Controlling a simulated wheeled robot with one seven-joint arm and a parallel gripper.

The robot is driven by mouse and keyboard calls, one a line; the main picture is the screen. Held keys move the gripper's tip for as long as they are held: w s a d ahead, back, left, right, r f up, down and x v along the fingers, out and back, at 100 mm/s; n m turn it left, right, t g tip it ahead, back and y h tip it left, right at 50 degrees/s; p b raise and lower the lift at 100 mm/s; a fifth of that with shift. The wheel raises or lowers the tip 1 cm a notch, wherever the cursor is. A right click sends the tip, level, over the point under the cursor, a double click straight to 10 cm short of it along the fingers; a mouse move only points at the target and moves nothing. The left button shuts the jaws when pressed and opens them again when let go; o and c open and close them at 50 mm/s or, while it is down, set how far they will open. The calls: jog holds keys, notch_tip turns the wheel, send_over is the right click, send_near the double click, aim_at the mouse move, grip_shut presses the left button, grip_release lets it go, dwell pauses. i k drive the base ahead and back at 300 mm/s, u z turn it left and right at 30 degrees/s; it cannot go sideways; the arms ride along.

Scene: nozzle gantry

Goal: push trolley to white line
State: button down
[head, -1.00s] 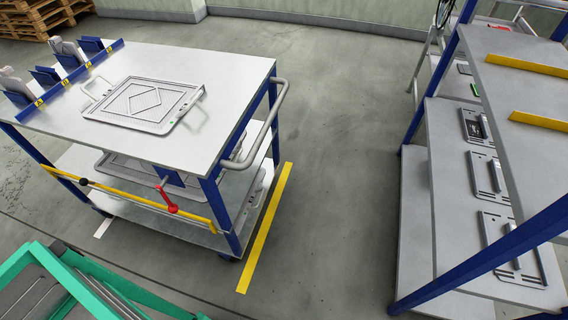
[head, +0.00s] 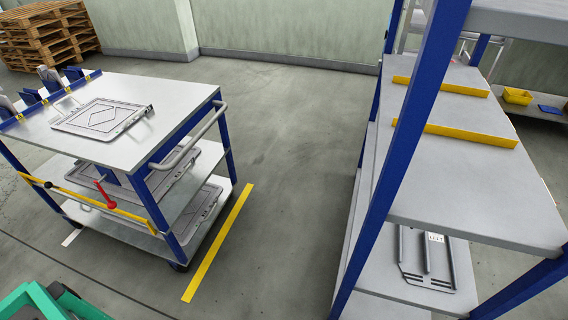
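The trolley (head: 190,92) is a blue-framed cart with grey shelves, standing at the left of the head view. Its grey push handle (head: 190,140) is on its right end. A flat tray (head: 101,118) with a diamond pattern lies on its top, and more trays lie on the lower shelves. A white line (head: 72,237) shows as a short piece on the floor at the trolley's lower left; the rest of it is hidden or out of frame. A yellow line (head: 218,243) runs on the floor just right of the trolley. My gripper is not in view.
A blue-posted rack (head: 470,170) with grey shelves and yellow strips stands close on the right. A green frame (head: 40,303) is at the bottom left. Wooden pallets (head: 48,35) stand at the back left. Bare floor (head: 280,140) lies between trolley and rack.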

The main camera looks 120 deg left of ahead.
aim_at(179, 105)
jog(key=u, duration=0.4)
jog(key=i, duration=0.2)
jog(key=u, duration=4.1)
jog(key=i, duration=1.05)
jog(key=u, duration=0.1)
